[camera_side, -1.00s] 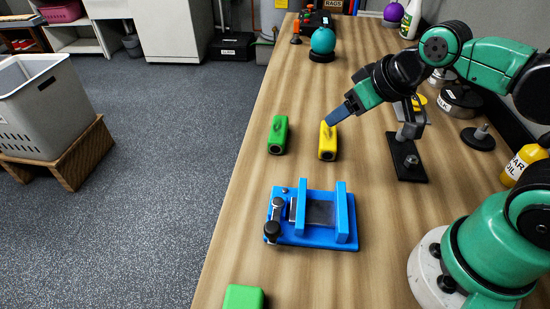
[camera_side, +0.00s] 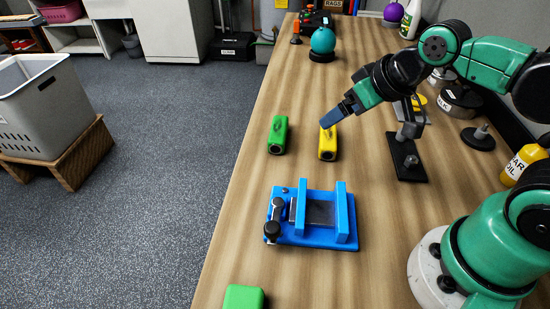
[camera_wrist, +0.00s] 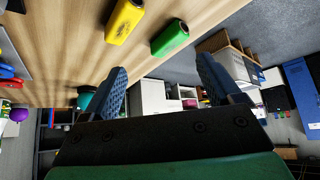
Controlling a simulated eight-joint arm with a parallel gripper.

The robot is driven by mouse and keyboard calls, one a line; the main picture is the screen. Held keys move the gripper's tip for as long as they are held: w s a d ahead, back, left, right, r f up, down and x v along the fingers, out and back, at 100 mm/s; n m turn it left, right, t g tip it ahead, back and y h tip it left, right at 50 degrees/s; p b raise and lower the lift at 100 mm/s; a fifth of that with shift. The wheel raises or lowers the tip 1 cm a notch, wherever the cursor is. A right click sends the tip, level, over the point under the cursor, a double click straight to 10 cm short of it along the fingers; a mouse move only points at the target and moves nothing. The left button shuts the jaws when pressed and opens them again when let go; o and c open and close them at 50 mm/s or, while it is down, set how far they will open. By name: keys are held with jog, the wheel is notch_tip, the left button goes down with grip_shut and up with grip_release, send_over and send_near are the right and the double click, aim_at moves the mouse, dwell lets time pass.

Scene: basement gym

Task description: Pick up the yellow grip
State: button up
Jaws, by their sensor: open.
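The yellow grip (camera_side: 328,142) lies on the wooden bench, right of a green grip (camera_side: 277,135). My gripper (camera_side: 331,118) has blue fingers and comes in from the upper right, its tips at the far end of the yellow grip in the side view. Whether they touch it cannot be told. In the wrist view my gripper (camera_wrist: 160,78) is open with nothing between its fingers. There the yellow grip (camera_wrist: 124,20) shows beyond the fingers near the top edge, with the green grip (camera_wrist: 170,38) to its right.
A blue fixture (camera_side: 312,235) stands nearer on the bench, and another green block (camera_side: 243,297) sits at the front edge. A dark stand (camera_side: 406,155) is right of the yellow grip. A teal ball (camera_side: 323,40) is farther back. Bare bench lies between the grips and the fixture.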

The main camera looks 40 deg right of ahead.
jog(key=m+g, duration=0.7)
jog(key=m, duration=0.2)
send_over(329, 133)
notch_tip(329, 133, down, 7)
jog(key=shift+a+r, duration=0.15)
jog(key=shift+r, duration=0.05)
jog(key=shift+w+d+f, duration=0.1)
jog(key=shift+d+f, duration=0.1)
jog(key=shift+f, duration=3.1)
grip_shut()
